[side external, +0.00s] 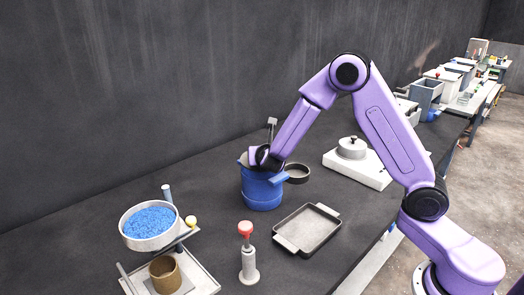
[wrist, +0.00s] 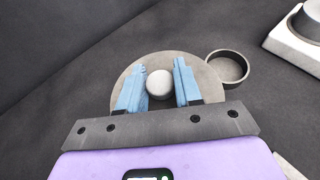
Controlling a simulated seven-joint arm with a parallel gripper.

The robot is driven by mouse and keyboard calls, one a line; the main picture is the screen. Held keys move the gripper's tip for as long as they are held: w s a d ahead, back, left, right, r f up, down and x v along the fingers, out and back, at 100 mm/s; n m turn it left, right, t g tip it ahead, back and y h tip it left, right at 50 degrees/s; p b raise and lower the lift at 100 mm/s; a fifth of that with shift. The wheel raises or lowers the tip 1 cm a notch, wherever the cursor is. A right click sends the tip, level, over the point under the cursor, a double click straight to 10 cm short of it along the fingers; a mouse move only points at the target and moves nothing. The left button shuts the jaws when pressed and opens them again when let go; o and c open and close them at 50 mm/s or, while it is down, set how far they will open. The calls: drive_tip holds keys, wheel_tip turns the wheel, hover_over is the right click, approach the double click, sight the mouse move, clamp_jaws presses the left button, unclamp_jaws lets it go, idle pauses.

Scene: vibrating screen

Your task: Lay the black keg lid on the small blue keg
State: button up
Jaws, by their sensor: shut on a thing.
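The small blue keg (side external: 262,195) stands upright on the dark bench in the side view. My gripper (wrist: 160,86) is shut on the round pale knob of the keg lid (wrist: 125,88), one blue finger on each side. In the side view my gripper is at the keg's top and hides most of the lid; a grey edge shows at the left. The keg is hidden in the wrist view. I cannot tell whether the lid rests on the rim or is just above it.
A round black dish (side external: 297,173) sits right beside the keg and also shows in the wrist view (wrist: 229,68). A shallow tray (side external: 308,229), a red-topped post (side external: 248,262) and a sieve of blue grains (side external: 150,224) stand nearer. A white scale (side external: 357,170) is at right.

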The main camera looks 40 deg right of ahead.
drive_tip(key=shift+f, duration=0.1)
drive_tip(key=o, duration=1.2)
drive_tip(key=shift+c, duration=0.2)
drive_tip(key=v, duration=1.7)
drive_tip(key=shift+s, duration=0.2)
drive_tip(key=shift+a, duration=0.1)
drive_tip(key=s+f+m+g+y, duration=0.1)
drive_tip(key=s+m+g+y, duration=0.3)
drive_tip(key=s+m, duration=0.4)
drive_tip(key=s+f+m+g+y, duration=0.2)
drive_tip(key=s+m+g+y, duration=0.2)
drive_tip(key=s, duration=1.6)
drive_tip(key=m+g, duration=0.2)
drive_tip(key=m, duration=0.2)
drive_tip(key=shift+s+d+f+g, duration=0.2)
drive_tip(key=shift+s+d+g, duration=0.1)
drive_tip(key=shift+d+g, duration=0.1)
